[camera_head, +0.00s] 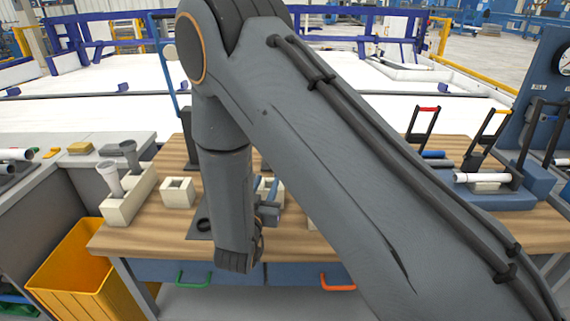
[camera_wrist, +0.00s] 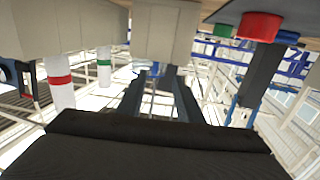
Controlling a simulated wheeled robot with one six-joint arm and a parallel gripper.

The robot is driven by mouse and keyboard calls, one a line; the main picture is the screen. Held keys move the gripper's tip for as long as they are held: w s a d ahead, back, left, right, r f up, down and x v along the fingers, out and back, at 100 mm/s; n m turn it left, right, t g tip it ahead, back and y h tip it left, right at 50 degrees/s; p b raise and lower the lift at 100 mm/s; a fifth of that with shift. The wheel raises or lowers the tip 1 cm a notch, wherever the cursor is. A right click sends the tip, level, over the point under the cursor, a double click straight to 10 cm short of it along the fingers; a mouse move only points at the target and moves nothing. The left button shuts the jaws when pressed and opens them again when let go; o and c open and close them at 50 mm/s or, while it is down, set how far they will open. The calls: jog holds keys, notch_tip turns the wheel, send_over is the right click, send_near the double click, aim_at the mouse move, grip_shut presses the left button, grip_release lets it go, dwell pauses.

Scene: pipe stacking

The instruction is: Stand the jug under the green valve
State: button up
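I cannot make out a jug in either view. A small green cap (camera_wrist: 224,30) shows at the upper right of the wrist view, beside a larger red cap (camera_wrist: 258,27); I cannot tell whether it is the green valve. In the head view my gripper (camera_head: 268,201) hangs over the middle of the wooden table, largely hidden by my arm. In the wrist view its two dark fingers (camera_wrist: 157,82) stand apart, with background and no held object visible between them. My arm hides much of the table's centre and right.
The wooden table (camera_head: 118,240) carries pale socket blocks (camera_head: 177,192). A flared grey pipe (camera_head: 110,180) stands in a block at left. Tall handles and a blue block (camera_head: 537,181) crowd the right. A yellow bin (camera_head: 75,280) stands at the left, below the tabletop.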

jog(key=p+x, duration=0.1)
jog(key=x, duration=0.1)
jog(key=p+x, duration=0.1)
jog(key=x, duration=0.2)
jog(key=d+x, duration=0.1)
jog(key=x, duration=0.1)
jog(key=shift+w+p, duration=0.3)
jog(key=shift+p, duration=0.1)
jog(key=shift+c, duration=0.2)
